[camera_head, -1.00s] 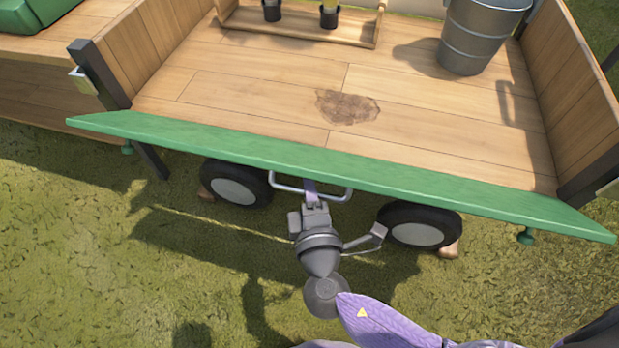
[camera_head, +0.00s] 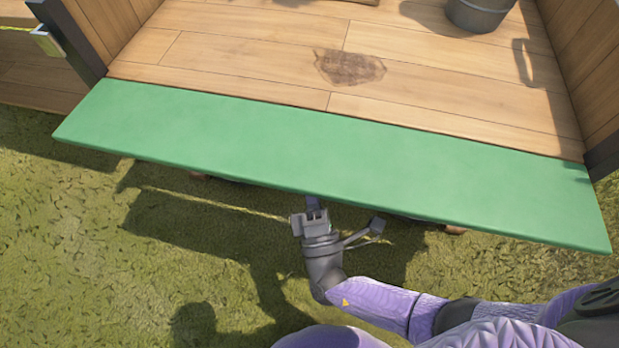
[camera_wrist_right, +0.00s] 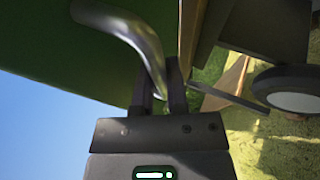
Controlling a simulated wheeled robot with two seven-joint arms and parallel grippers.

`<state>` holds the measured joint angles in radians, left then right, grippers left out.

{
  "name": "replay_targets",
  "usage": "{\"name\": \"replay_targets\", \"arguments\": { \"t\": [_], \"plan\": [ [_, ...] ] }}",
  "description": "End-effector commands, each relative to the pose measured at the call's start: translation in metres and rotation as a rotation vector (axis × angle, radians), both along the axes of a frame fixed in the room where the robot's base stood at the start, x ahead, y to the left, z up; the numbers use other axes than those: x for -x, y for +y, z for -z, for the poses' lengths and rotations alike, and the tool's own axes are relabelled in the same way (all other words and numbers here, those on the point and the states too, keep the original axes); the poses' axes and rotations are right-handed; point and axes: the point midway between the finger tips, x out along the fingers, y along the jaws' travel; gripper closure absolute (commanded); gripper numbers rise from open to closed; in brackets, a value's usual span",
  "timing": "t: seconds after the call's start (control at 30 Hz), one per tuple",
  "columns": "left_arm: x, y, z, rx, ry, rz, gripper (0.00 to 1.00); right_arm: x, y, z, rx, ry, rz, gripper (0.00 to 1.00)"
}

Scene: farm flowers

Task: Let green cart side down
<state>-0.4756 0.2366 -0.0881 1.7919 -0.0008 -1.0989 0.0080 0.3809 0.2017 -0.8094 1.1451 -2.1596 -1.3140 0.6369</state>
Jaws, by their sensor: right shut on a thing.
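The green cart side (camera_head: 330,165) is folded outward from the front edge of the cart floor, its broad inner face showing in the head view. It looks roughly level or sloping a little; the exact angle is unclear. My right gripper reaches under its outer edge, where its fingers are hidden in the head view. In the right wrist view, my right gripper (camera_wrist_right: 160,92) is shut on the metal handle (camera_wrist_right: 140,38) below the dark green underside (camera_wrist_right: 45,60). My left gripper is not in view.
The wooden cart floor (camera_head: 240,65) holds a metal bucket (camera_head: 478,12) at the back right and has a brown stain (camera_head: 348,67). A cart wheel (camera_wrist_right: 290,92) stands close by in the right wrist view. Open grass (camera_head: 70,250) lies in front.

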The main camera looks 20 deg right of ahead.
Motion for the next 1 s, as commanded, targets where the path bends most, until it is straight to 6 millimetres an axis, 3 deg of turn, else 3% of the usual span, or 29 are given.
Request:
{"name": "replay_targets", "arguments": {
  "t": [0.53,0.57,0.7,0.73,1.0],
  "plan": [
    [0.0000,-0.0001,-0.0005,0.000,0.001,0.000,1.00,-0.0006,0.0003,0.0022,0.012,-0.025,-0.001,1.00],
    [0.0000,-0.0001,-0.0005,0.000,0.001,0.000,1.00,-0.0006,0.0003,0.0022,0.012,-0.024,-0.001,0.81],
    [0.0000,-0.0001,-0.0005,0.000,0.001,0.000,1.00,-0.0007,0.0003,0.0021,0.013,-0.024,0.000,0.51],
    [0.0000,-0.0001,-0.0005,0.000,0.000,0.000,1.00,-0.0008,0.0002,0.0021,0.013,-0.024,0.000,0.47],
    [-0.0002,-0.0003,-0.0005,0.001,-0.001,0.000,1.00,0.0004,-0.0020,0.0033,0.015,-0.025,0.001,0.47]
  ]
}}
